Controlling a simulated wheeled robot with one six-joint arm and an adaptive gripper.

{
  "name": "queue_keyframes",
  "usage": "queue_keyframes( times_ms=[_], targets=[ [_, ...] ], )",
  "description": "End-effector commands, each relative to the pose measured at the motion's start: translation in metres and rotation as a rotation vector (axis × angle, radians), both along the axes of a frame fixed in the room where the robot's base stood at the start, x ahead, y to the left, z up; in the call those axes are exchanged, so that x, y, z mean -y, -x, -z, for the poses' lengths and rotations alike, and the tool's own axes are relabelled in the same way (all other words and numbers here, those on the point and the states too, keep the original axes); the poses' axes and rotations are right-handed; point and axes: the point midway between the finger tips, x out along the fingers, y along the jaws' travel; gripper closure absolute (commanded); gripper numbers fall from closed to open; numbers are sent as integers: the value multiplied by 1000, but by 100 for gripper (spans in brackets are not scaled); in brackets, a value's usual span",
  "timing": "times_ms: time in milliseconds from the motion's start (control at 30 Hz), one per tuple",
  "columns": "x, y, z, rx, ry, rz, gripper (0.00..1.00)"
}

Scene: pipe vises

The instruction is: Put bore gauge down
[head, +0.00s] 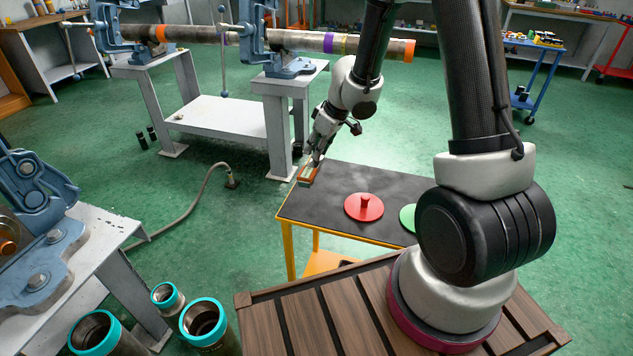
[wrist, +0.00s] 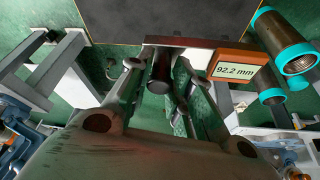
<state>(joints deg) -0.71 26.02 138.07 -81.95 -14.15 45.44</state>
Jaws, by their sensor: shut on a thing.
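The bore gauge (head: 308,174) is an orange-brown piece with a pale face, held at the far left corner of the dark-topped table (head: 325,205). In the wrist view, its display box (wrist: 236,66) reads 92.2 mm and joins a brown bar. A dark round handle (wrist: 161,72) hangs between the fingers of my gripper (wrist: 159,68). My gripper also shows in the head view (head: 317,158), shut on the gauge and pointing down. In the wrist view, the table top (wrist: 200,18) lies beyond the bar. I cannot tell whether the gauge touches the table.
A red disc with a knob (head: 364,207) sits mid-table. A green disc (head: 408,217) is partly hidden by my arm. The table's left part is bare. A grey bench (head: 215,118) with vises and a long pipe stands behind. Teal-rimmed pipes (head: 205,322) stand front left.

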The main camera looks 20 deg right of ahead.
Motion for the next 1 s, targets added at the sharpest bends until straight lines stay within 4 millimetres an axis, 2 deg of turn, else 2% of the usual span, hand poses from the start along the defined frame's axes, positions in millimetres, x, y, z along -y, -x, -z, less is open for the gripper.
queue_keyframes(
  times_ms=[200,467,700,1000],
  targets=[
    [-1,0,31,-2,1,2,100],
    [0,0,52,-1,2,4,100],
    [0,0,82,-1,3,4,100],
    [1,0,84,1,3,4,100]
  ],
)
